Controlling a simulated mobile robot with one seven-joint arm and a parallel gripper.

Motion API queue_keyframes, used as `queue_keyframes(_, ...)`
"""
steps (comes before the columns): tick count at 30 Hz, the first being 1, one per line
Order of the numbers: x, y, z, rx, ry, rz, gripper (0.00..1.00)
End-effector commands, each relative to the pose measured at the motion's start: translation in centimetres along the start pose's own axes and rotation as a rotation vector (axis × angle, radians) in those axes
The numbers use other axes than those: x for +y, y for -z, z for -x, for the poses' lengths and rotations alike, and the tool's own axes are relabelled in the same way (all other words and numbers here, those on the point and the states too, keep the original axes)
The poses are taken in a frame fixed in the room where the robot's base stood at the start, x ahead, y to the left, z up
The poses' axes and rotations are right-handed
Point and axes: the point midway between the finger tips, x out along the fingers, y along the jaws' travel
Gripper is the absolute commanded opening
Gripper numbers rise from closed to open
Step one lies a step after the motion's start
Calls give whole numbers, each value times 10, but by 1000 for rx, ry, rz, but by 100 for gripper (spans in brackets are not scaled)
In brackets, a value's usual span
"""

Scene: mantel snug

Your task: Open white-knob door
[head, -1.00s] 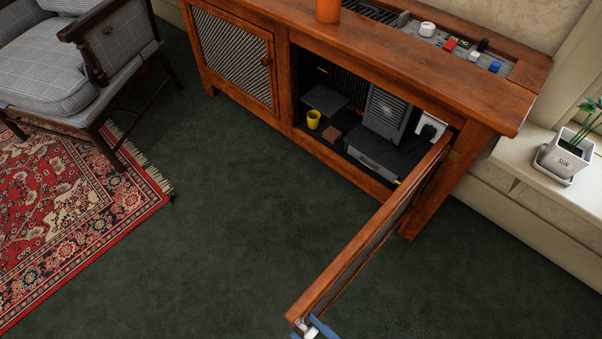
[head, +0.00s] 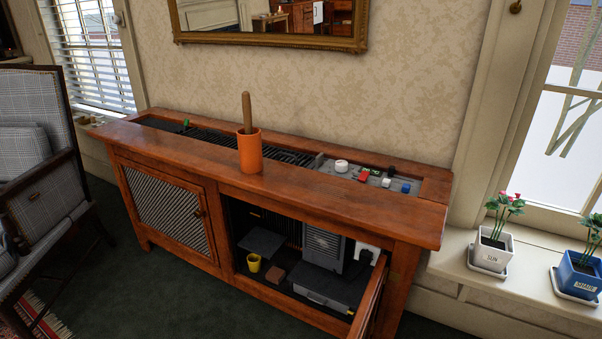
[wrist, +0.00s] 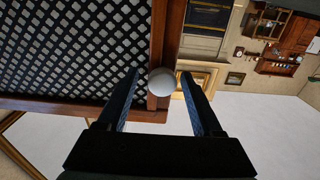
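The white knob (wrist: 161,82) is on the wooden frame of the lattice-panelled door (wrist: 70,45) in the wrist view. My gripper (wrist: 159,74) has its two dark fingers on either side of the knob, apart, with a visible gap at least on the left. In the head view this door (head: 369,298) stands swung out from the right side of the wooden cabinet (head: 330,205). Its free end, the knob and my gripper are below that frame. The right compartment is exposed.
Inside the compartment are a yellow cup (head: 254,262) and grey devices (head: 325,287). The left door (head: 165,210) is closed. An orange pot (head: 249,152) stands on top. An armchair (head: 45,180) is at left; potted plants (head: 492,250) stand on the right sill.

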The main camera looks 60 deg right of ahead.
Motion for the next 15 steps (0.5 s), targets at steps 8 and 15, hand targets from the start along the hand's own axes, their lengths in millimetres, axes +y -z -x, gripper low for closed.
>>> queue_keyframes(8, -1, 0, 11, -2, 3, -1, 67)
queue_keyframes(15, -1, 0, 61, -5, 1, 0, 67)
